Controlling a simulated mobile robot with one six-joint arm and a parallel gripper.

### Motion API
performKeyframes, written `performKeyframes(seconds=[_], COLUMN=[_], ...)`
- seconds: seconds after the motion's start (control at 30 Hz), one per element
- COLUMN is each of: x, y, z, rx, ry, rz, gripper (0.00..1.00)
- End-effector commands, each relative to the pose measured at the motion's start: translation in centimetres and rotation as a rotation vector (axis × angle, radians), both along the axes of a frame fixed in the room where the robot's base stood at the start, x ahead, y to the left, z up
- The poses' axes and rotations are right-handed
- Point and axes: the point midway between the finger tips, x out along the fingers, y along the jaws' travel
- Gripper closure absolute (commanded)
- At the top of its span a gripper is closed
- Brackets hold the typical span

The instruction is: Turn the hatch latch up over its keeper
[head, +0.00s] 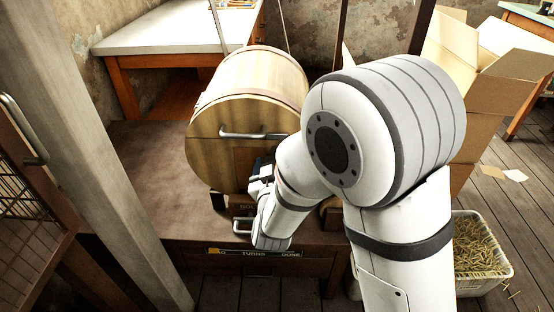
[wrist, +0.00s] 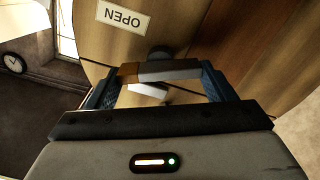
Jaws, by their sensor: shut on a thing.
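In the wrist view, the latch (wrist: 180,70), a grey bar with a brown end, lies crosswise in front of the wooden face. My gripper (wrist: 165,72) has a blue finger at each end of this bar and is shut on it. A dark round knob (wrist: 158,52) shows just behind the bar. A label (wrist: 123,16) reading OPEN appears upside down above left. I cannot clearly make out the keeper. In the head view my gripper (head: 262,168) is low at the drum's front.
A metal handle (head: 253,133) crosses the drum's face above my gripper. A counter plate (head: 253,252) is on the bench's front edge. A grey post (head: 100,130) stands at left. Cardboard boxes (head: 480,120) and a straw-filled crate (head: 490,285) stand at right.

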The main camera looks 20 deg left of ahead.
Motion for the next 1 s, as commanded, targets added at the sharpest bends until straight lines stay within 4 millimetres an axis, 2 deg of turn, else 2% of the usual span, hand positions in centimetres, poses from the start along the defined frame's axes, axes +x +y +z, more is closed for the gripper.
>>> performKeyframes(seconds=[1.0], x=[-0.07], y=[0.25], z=[-0.19], rx=[-0.905], ry=[-0.217], rz=[0.001], gripper=[0.46])
